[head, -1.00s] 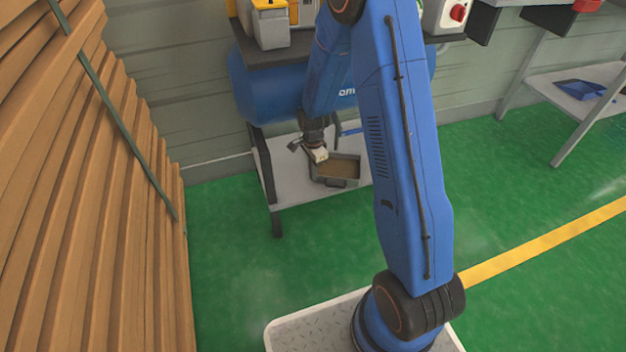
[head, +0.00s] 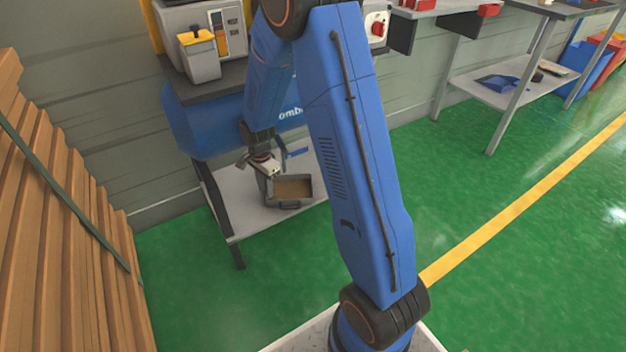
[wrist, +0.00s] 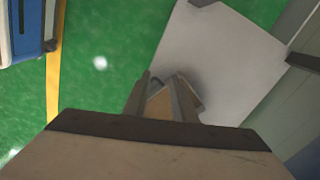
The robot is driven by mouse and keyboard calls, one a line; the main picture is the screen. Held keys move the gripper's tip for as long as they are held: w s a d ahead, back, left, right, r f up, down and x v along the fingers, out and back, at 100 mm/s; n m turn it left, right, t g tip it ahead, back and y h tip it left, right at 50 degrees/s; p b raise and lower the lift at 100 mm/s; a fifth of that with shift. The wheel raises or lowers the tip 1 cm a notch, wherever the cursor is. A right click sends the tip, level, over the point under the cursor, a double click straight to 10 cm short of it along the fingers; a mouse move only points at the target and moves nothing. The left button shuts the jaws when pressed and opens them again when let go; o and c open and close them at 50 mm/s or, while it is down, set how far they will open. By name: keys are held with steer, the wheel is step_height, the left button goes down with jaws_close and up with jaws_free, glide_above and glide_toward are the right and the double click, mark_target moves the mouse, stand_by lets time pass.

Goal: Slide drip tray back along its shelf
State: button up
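The drip tray (head: 308,188) is a small grey open box with a brown inside. It sits on the pale lower shelf (head: 245,220) under the blue tank in the head view. My gripper (head: 264,172) is just above and at the left end of the tray. In the wrist view, the two fingers of my gripper (wrist: 162,98) stand apart, with part of the tray's brown inside showing between and below them. I see no clear grip on the tray, and contact is hard to tell. My gripper's body hides much of the wrist view.
A blue tank (head: 200,125) hangs close above the shelf, under a dark top bearing a grey machine (head: 200,55). A small blue item (head: 297,153) lies behind the tray. Stacked timber (head: 50,230) stands at the left. Green floor (head: 190,285) is clear in front.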

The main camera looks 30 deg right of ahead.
steer(key=s+d+r+n+t, duration=0.1)
steer(key=s+r+n, duration=0.3)
steer(key=s+r, duration=0.6)
steer(key=s+r+n+t, duration=0.1)
steer(key=s+r+n, duration=0.5)
steer(key=r, duration=0.9)
steer(key=s+r+n+t, duration=0.15)
steer(key=s+r, duration=0.25)
steer(key=s, duration=0.8)
steer(key=w+d+f+m+g+y, duration=0.1)
steer(key=w+d+f+m+y, duration=0.3)
steer(key=w+f, duration=0.4)
steer(key=w+d+f+m+g+y, duration=0.15)
steer(key=w+d+f+m, duration=0.35)
steer(key=w, duration=0.5)
steer(key=w+d+f+m+t, duration=0.1)
steer(key=w+d+f+m, duration=0.1)
steer(key=f, duration=0.4)
steer(key=w+d+f+m+t+y, duration=0.1)
steer(key=w+d+f+m, duration=0.1)
steer(key=d+f+m, duration=0.3)
steer(key=w+d+f+m+y, duration=0.1)
steer(key=w+d+f+m, duration=0.2)
steer(key=f, duration=0.5)
steer(key=shift+d+f+m+t, duration=0.2)
steer(key=shift+d+m+t, duration=0.2)
steer(key=shift+d+m, duration=0.2)
